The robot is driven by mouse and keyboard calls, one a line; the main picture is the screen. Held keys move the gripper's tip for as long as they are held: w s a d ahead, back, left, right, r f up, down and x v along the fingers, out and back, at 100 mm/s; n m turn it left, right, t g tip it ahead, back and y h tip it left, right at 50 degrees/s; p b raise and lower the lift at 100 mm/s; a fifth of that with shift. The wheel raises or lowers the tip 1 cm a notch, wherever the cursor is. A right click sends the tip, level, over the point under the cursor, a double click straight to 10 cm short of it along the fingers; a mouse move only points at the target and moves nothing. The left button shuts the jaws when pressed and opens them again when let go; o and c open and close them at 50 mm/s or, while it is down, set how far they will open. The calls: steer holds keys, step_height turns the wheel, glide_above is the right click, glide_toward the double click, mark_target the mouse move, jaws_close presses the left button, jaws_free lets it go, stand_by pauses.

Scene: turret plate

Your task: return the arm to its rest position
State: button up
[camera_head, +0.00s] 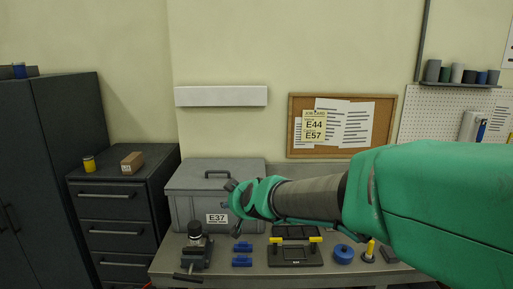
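My arm, in a green cover, reaches in from the right edge of the head view and extends left above the workbench (355,278). My gripper (232,198) is at its left end, in front of the grey case (190,207) labelled E37, and overlaps part of its front in the picture. The fingers are small and dark against the case, so I cannot tell whether they are open or shut. Nothing clearly shows between them.
On the bench are a dark vise-like device (196,250), blue blocks (242,262), a black plate with yellow-topped parts (296,256), a blue round part (343,254) and a yellow-handled tool (369,251). A drawer cabinet (120,225) stands left. A corkboard (380,103) hangs behind.

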steer(key=s+d+f+m+g+h+b, duration=0.1)
steer(key=s+d+f+m+g, duration=0.1)
steer(key=s+d, duration=0.7)
steer(key=s+d+f+m+g+h+b, duration=0.1)
steer(key=s+d+f+m+h, duration=0.1)
steer(key=s+d, duration=0.7)
steer(key=s+d+f+m+g+h+b, duration=0.1)
steer(key=s+d+f, duration=0.3)
steer(key=s, duration=1.7)
steer(key=d+m+g, duration=0.1)
steer(key=d, duration=0.4)
steer(key=shift+d+g+b, duration=0.3)
steer(key=shift+d+b, duration=0.1)
